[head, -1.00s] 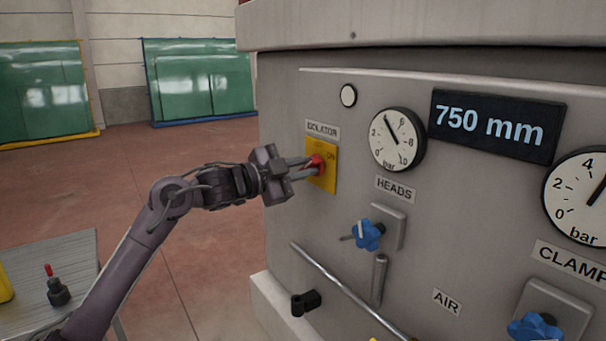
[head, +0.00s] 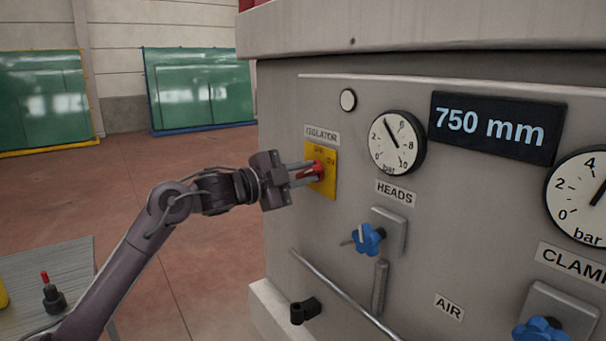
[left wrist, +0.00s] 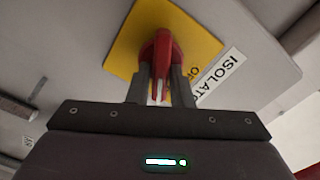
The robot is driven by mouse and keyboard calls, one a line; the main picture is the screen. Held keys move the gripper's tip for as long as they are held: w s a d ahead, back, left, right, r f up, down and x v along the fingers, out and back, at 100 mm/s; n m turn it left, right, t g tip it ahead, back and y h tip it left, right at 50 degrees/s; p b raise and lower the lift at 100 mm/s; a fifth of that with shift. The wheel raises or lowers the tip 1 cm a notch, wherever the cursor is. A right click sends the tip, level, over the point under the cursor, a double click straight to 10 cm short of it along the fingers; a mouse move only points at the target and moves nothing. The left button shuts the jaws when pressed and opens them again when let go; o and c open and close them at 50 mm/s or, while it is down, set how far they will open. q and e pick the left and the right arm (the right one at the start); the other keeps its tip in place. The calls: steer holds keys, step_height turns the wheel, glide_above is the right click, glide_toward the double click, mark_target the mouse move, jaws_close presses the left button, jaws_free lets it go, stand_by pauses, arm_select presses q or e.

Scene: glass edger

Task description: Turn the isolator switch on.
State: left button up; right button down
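The isolator switch is a yellow plate (head: 326,187) with a red handle (head: 317,168), at the left end of the grey machine panel under an ISOLATOR label (head: 322,136). OFF is marked at its top and ON at its right. My left gripper (head: 307,173) is at the switch, its two fingers on either side of the red handle, apparently shut on it. In the left wrist view the red handle (left wrist: 162,50) stands between the fingertips (left wrist: 162,88), slanted to the edges of the yellow plate (left wrist: 122,48), between the OFF and ON directions. My right gripper is out of view.
Right of the switch are a pressure gauge (head: 397,142), a 750 mm display (head: 490,128) and a blue knob (head: 368,239). A rail (head: 340,292) slants below. A grey table (head: 75,258) stands at the lower left. The floor behind my arm is clear.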

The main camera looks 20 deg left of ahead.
arm_select(q)
steer(key=o, duration=0.3)
steer(key=shift+s+a+f+b, duration=0.15)
steer(key=shift+s+a+b, duration=0.15)
steer(key=b+v, duration=0.2)
steer(key=v, duration=0.5)
steer(key=shift+b, duration=0.4)
